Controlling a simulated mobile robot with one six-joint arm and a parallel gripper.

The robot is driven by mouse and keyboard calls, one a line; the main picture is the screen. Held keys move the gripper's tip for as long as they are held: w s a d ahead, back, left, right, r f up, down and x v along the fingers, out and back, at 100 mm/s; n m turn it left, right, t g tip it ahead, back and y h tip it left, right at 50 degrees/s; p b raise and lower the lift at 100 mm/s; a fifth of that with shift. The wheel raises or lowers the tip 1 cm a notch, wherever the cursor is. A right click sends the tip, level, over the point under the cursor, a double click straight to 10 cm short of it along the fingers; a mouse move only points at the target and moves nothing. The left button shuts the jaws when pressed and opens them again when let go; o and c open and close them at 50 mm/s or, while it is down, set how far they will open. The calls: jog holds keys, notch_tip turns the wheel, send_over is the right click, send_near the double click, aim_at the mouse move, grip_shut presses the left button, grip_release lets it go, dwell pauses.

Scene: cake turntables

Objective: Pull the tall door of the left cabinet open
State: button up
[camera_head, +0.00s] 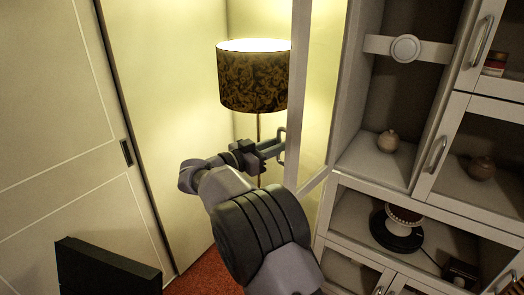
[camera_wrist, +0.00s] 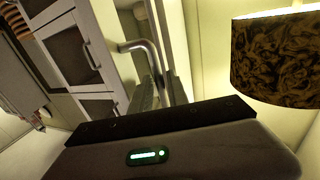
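The tall door (camera_head: 317,90) of the left cabinet (camera_head: 362,155) has a pale frame with a glass pane. It stands swung out from the cabinet front, and the shelves behind it are exposed. Its metal bar handle (camera_head: 281,138) is on the door's left edge, and it also shows in the wrist view (camera_wrist: 139,46). My gripper (camera_head: 272,149) is at this handle, with the lower part of the bar between its fingers (camera_wrist: 163,92). The fingers appear closed on it, though their tips are partly hidden.
A lamp with a dark patterned shade (camera_head: 253,77) stands close behind my gripper. A small round pot (camera_head: 387,141) is on the cabinet shelf, and a dark turntable (camera_head: 397,232) is in the lower compartment. Another door (camera_head: 452,140) is to the right. A pale panel wall is at left.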

jog(key=b+v, duration=0.1)
jog(key=v, duration=1.5)
jog(key=shift+s+a, duration=0.2)
